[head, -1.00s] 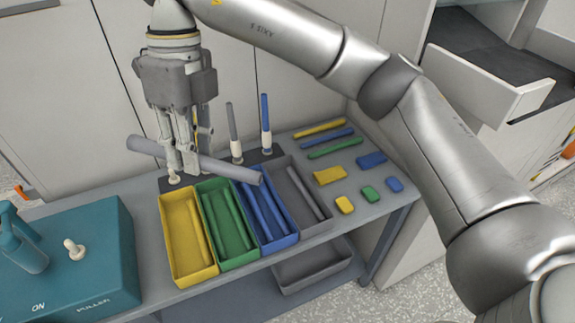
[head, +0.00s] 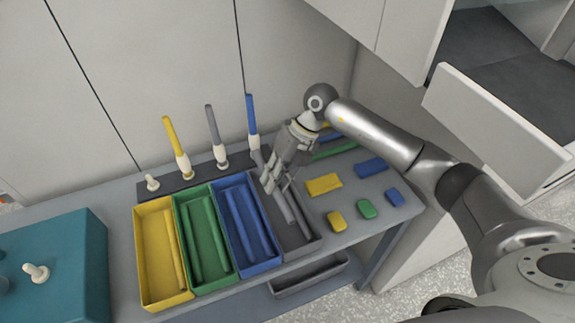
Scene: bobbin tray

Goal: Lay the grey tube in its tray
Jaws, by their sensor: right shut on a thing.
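My right gripper (head: 277,188) is at the grey tray (head: 306,249), the rightmost of the row of trays. It is shut on the grey tube (head: 283,206), which runs roughly along the tray's length. The far end of the tube shows to the left of the fingers near the tray's back; its middle is hidden by the gripper. The near end lies over or inside the tray, and I cannot tell if it touches the floor. Another thin grey tube (head: 301,214) lies in the tray just to its right. My left gripper is out of view.
Yellow (head: 140,262), green (head: 206,284) and blue (head: 253,266) trays stand to the left, with tubes inside. Behind them a dark rack (head: 200,177) holds upright yellow, grey and blue tubes. Coloured blocks lie right. A teal machine (head: 60,262) stands left.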

